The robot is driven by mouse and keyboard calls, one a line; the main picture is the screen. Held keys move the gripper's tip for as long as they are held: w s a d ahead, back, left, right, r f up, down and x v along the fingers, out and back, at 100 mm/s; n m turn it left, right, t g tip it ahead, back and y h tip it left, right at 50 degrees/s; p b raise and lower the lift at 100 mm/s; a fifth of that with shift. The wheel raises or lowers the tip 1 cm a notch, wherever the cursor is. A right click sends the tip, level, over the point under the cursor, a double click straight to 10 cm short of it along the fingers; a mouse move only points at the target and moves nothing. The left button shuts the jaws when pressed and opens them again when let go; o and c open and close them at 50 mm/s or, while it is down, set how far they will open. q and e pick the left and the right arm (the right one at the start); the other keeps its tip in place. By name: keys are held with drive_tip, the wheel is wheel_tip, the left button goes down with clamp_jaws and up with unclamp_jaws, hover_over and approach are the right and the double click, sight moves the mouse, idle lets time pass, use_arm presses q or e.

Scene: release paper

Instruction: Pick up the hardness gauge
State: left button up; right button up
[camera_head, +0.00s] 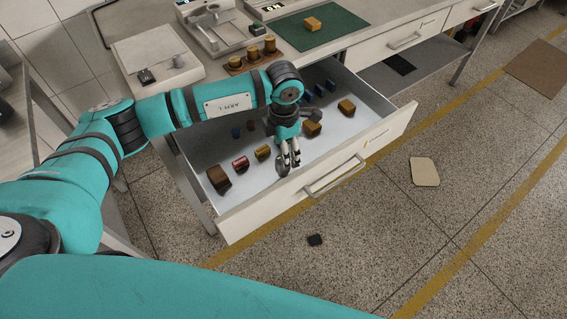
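My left gripper (289,163) points down into the open drawer (228,160), near its front wall. Its fingers look close together, but I cannot tell whether they are shut or have something between them. A brown block (313,128) lies just right of the gripper, partly hidden by it. A yellow piece (263,152), a red piece (240,163) and a dark brown block (219,179) lie to its left. I cannot tell which thing is the hardness gauge. My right gripper is out of view.
Another brown block (346,107) and small blue pieces (320,89) lie in the drawer's right part. The counter above holds a scale (158,58), a wooden stand with brass weights (253,53) and a green mat (335,38).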

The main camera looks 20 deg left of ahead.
use_arm(q)
drive_tip(key=shift+a+f+p, duration=0.1)
drive_tip(key=shift+f+p, duration=0.45)
drive_tip(key=shift+f, duration=2.55)
drive_tip(key=shift+c, duration=0.2)
drive_tip(key=shift+w, duration=0.1)
clamp_jaws()
